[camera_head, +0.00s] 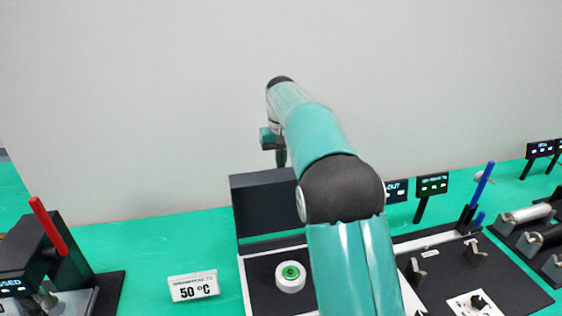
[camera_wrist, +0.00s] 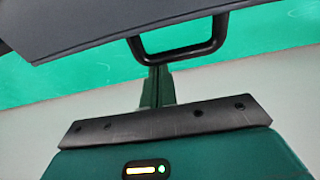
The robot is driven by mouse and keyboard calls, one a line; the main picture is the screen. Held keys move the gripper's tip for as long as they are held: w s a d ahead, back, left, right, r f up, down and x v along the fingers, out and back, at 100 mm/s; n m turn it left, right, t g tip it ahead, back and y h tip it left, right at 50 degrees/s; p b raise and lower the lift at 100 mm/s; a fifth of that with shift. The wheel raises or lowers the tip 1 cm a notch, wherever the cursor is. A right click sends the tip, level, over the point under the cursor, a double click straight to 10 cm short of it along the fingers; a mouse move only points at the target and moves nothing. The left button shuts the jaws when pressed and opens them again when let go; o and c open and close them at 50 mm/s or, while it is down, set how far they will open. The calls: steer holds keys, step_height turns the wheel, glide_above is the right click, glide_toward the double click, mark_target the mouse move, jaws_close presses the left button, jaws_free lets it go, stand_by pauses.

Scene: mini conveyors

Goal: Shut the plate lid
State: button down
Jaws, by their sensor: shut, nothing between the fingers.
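The plate lid (camera_head: 265,205) is a dark panel standing upright at the back of its base, left of my arm in the head view. Its right part is hidden by my arm. In the wrist view, the dark panel that looks like the lid (camera_wrist: 110,22) crosses the top, with a black loop handle (camera_wrist: 180,54) on its edge. My gripper (camera_wrist: 157,72) is shut and empty, with its fingertips at the handle's lower bar; I cannot tell whether they touch. In the head view my gripper (camera_head: 281,157) is just above the lid's top edge.
A white puck with a green top (camera_head: 290,276) sits on the dark base below the lid. A "50 °C" sign (camera_head: 194,286) stands to its left. A device with a red lever (camera_head: 49,226) is far left. Small displays (camera_head: 432,185), a blue lever (camera_head: 483,185) and rollers (camera_head: 528,214) are right.

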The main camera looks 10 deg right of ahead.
steer(key=shift+s+r, duration=0.1)
steer(key=shift+s+r, duration=0.1)
steer(key=shift+s, duration=0.2)
